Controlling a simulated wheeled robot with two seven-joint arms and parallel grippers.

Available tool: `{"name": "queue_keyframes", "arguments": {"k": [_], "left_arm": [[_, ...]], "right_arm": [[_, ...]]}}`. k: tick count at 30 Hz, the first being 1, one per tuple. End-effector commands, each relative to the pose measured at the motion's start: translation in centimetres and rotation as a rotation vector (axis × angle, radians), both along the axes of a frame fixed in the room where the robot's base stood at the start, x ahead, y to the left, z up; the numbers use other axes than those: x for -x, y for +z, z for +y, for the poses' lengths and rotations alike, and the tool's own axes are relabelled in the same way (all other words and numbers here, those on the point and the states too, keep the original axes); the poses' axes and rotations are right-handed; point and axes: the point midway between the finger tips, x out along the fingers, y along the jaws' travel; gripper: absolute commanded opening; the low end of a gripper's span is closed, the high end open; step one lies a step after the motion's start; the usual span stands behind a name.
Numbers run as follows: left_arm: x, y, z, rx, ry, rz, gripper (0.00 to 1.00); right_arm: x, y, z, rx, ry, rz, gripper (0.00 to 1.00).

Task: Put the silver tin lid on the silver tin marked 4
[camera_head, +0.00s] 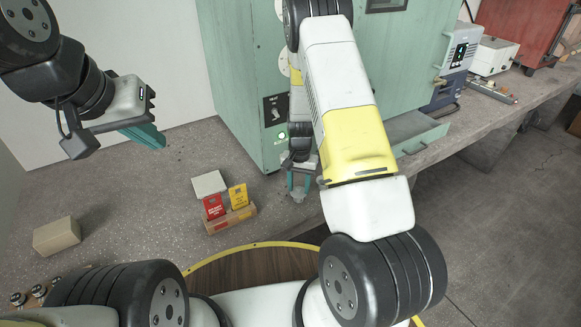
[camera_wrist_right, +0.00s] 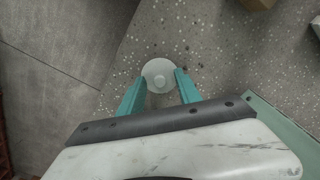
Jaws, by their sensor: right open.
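The silver tin lid, a pale grey disc with a small raised knob at its centre (camera_wrist_right: 160,75), lies on the speckled bench between the fingertips of my right gripper (camera_wrist_right: 158,84). In the head view the lid (camera_head: 298,195) shows small just below the teal fingers of my right gripper (camera_head: 300,184). The right gripper is open, with a finger on each side of the lid; contact cannot be told. My left gripper (camera_head: 148,135) is raised at the upper left, away from the lid, its finger gap unclear. No tin marked 4 can be made out.
A holder with red and yellow cards (camera_head: 230,220) and a white box (camera_head: 209,184) stand left of the right gripper. A cardboard box (camera_head: 57,236) is further left. Small metallic round things (camera_head: 38,291) sit at lower left, partly hidden. A green cabinet (camera_head: 236,80) stands close behind.

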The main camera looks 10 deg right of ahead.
Motion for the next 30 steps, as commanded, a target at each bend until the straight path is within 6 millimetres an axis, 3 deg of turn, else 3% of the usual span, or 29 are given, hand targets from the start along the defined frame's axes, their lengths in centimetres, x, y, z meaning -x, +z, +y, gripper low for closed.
{"name": "queue_keyframes", "arguments": {"k": [5,18,30], "left_arm": [[0.0,0.0,0.0,0.000,0.000,0.000,0.00],[0.0,0.0,0.0,0.000,0.000,0.000,0.00],[0.0,0.0,0.0,0.000,0.000,0.000,0.00]], "right_arm": [[-0.1,0.9,0.0,-0.001,0.000,-0.004,0.41],[-0.1,7.3,0.0,0.000,0.000,-0.002,0.41],[0.0,7.8,0.0,0.000,0.000,0.000,0.41]]}}
